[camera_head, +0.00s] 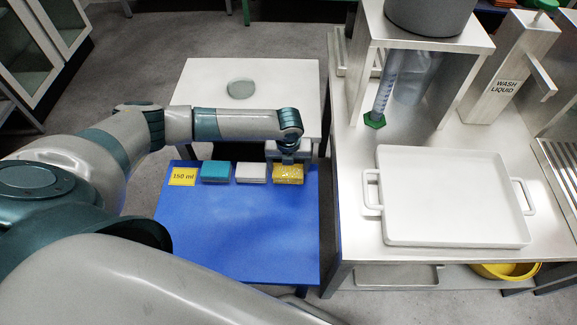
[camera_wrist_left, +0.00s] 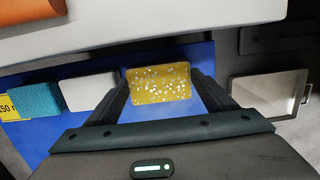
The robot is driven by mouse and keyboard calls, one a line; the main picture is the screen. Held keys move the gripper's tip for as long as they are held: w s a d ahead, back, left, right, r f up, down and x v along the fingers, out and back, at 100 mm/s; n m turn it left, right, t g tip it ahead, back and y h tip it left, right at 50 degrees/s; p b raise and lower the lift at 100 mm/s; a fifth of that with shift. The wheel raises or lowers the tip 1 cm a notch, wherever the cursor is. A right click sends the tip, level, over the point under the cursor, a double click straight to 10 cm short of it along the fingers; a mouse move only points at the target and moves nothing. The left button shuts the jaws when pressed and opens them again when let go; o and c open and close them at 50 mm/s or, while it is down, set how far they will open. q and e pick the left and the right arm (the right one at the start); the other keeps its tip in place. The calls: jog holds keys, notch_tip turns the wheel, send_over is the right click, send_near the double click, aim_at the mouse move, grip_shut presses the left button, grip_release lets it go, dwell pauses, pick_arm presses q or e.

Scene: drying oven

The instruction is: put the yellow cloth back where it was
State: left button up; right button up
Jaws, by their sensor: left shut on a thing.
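The yellow cloth (camera_head: 288,174) is a small speckled block at the back right of the blue table (camera_head: 240,235). It stands in a row with a white cloth (camera_head: 251,173) and a teal cloth (camera_head: 216,171) to its left. My left gripper (camera_head: 288,161) points down over the yellow cloth and is shut on it. In the left wrist view the yellow cloth (camera_wrist_left: 159,84) sits between the two dark fingers. Whether it touches the blue surface is hard to tell. My right gripper does not show in either view.
A yellow "150 ml" label (camera_head: 183,177) lies left of the row. A white table (camera_head: 200,80) with a round glass dish (camera_head: 241,89) stands behind. To the right, a metal bench holds a white tray (camera_head: 450,235). The front of the blue table is clear.

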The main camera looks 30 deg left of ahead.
aim_at(289, 173)
pick_arm(q)
jog(key=shift+f, duration=0.1)
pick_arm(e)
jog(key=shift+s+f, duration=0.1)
pick_arm(q)
jog(key=o, duration=0.8)
jog(key=shift+r, duration=0.35)
jog(key=r, duration=0.3)
jog(key=s+r, duration=0.1)
jog(key=r, duration=0.3)
jog(key=r+p, duration=0.1)
jog(key=r, duration=0.3)
jog(key=shift+s+d+r, duration=0.15)
jog(key=shift+d+r, duration=0.1)
jog(key=shift+d, duration=0.05)
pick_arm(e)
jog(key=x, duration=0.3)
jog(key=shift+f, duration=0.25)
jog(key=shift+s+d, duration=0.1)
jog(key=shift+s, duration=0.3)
